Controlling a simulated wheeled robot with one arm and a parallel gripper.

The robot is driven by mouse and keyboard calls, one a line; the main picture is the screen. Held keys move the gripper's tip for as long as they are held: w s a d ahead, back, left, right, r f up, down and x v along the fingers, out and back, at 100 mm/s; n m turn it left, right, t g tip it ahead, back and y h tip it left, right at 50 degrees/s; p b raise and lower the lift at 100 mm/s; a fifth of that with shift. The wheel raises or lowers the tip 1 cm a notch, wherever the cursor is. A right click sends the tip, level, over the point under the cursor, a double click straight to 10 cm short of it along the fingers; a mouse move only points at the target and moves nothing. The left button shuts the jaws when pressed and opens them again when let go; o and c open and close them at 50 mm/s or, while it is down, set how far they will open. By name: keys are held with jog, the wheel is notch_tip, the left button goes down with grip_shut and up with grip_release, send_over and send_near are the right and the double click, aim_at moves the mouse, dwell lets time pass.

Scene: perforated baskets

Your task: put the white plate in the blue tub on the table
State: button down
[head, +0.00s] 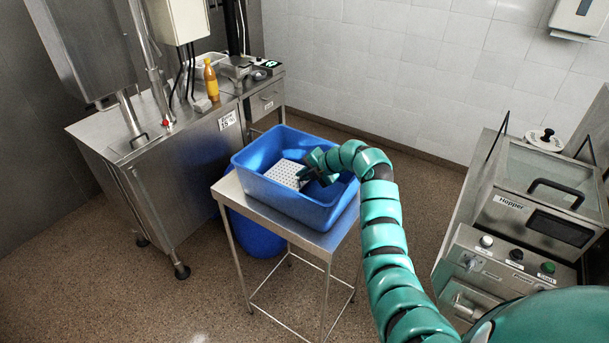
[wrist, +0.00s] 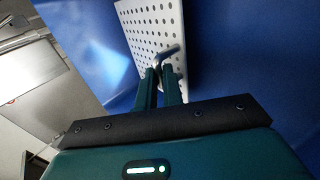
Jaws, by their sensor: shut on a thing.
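The blue tub (head: 290,202) stands on a small steel table (head: 226,190) in the middle of the head view. The white perforated plate (head: 287,172) is inside the tub, toward its left half. My gripper (head: 305,173) reaches into the tub from the right and is at the plate's right edge. Whether the plate touches the tub floor cannot be told.
A steel counter (head: 190,135) with an orange bottle (head: 211,82) stands at the left. A machine labelled Hopper (head: 520,205) stands at the right. A blue container (head: 255,236) is under the table. The floor (head: 130,280) in front is clear.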

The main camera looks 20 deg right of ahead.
jog(key=shift+f+b, duration=0.6)
jog(key=shift+b, duration=0.8)
jog(key=c, duration=1.5)
grip_release()
jog(key=shift+c, duration=0.2)
jog(key=shift+r+p, duration=0.2)
jog(key=shift+p, duration=0.1)
jog(key=r+p, duration=0.1)
jog(key=p, duration=0.2)
jog(key=shift+r+p, duration=0.35)
jog(key=shift+s+d+f+b, duration=0.1)
jog(key=shift+s+d+b, duration=0.2)
jog(key=shift+b, duration=0.55)
jog(key=b+v, duration=0.4)
jog(key=v, duration=0.7)
